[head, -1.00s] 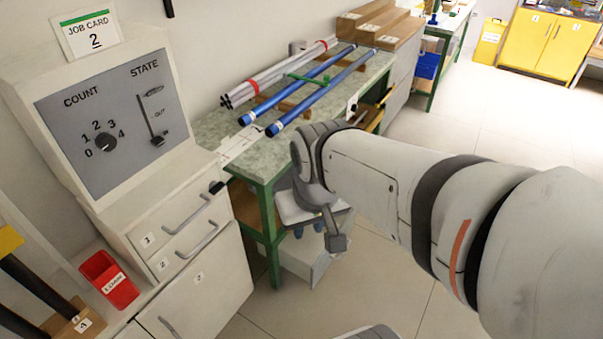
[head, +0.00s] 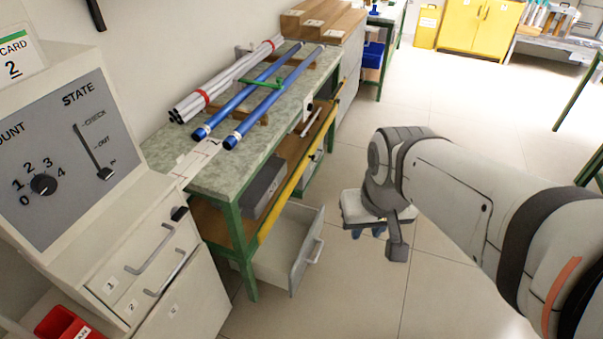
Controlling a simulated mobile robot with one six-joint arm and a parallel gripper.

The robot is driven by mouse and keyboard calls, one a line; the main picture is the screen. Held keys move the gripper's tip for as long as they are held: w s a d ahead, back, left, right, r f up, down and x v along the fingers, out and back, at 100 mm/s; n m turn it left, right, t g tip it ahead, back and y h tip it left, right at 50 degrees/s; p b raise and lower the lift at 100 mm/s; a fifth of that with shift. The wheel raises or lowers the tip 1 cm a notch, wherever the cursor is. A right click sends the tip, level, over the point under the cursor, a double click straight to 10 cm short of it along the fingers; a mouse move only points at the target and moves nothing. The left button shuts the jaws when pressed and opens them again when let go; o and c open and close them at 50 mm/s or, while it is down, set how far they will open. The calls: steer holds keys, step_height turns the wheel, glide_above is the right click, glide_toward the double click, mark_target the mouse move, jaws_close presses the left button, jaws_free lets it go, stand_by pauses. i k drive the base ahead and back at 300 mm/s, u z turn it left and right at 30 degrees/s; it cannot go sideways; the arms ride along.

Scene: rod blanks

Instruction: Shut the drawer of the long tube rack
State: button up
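A green-framed bench (head: 165,152) holds long blue tubes (head: 250,92) and a bundle of grey tubes (head: 225,82) on its top. Low under it, a pale drawer (head: 306,250) stands pulled out into the aisle, with its handle (head: 314,250) on the front. I see into the drawer, and the part I see looks empty. I see no label naming the long tube rack. My gripper (head: 368,233) hangs in front of the bench, right of the drawer front and apart from it in the picture. Only small blue finger parts show below its white body, so its opening is unclear.
A white cabinet (head: 190,305) with numbered drawers and a count and state panel (head: 60,165) stands at the left. A grey box (head: 263,187) sits on the bench's lower shelf. A yellow cabinet (head: 480,30) is far back. The floor right of the bench is open.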

mark_target(281, 261)
steer(key=i, duration=0.5)
steer(key=u, duration=1.95)
steer(key=k, duration=0.85)
steer(key=z, duration=1.3)
steer(key=i, duration=1)
steer(key=z, duration=0.05)
